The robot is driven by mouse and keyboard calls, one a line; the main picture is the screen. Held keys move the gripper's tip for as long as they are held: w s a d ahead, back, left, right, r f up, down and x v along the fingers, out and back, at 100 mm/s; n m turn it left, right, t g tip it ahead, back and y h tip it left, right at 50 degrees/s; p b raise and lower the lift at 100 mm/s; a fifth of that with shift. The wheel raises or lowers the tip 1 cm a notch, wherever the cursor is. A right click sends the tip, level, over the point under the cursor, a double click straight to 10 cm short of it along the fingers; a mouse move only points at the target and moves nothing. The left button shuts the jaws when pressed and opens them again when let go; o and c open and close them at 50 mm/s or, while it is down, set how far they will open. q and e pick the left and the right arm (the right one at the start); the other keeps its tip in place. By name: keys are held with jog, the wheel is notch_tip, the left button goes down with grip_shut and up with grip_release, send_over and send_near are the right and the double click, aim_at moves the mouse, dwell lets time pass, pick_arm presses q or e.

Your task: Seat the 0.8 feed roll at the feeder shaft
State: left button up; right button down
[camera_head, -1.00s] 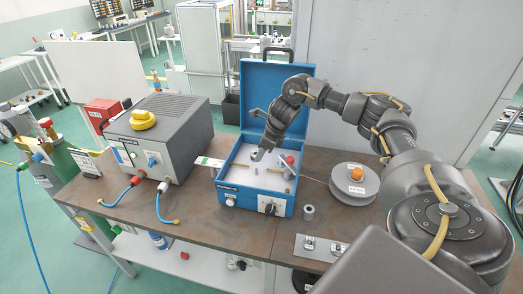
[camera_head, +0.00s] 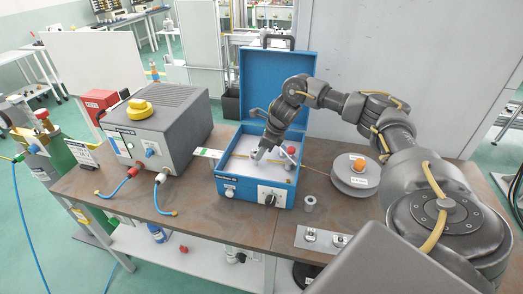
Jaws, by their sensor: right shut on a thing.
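The wire feeder is an open blue case (camera_head: 228,187) with a raised lid, in the middle of the bench. Its pale inner deck (camera_head: 240,167) carries small fittings and a red-topped knob (camera_head: 291,150). My right gripper (camera_head: 258,155) reaches down over this deck from the right, its fingers low inside the case. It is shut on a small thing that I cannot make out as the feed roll. The feeder shaft is too small or hidden by the fingers. My left gripper is out of view.
A grey welder (camera_head: 180,125) with a yellow top piece stands left of the case. A wire spool (camera_head: 353,180), a metal cylinder (camera_head: 310,204) and a plate with small round parts (camera_head: 310,236) lie to the right.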

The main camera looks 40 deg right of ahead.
jog(key=shift+f+b, duration=1.3)
jog(key=shift+f, duration=0.55)
jog(key=c, duration=0.9)
grip_release()
jog(key=shift+r, duration=0.1)
jog(key=shift+s+d+r, duration=0.1)
jog(key=shift+r, duration=0.15)
jog(key=shift+b+v, duration=0.65)
jog(key=shift+v, duration=4.5)
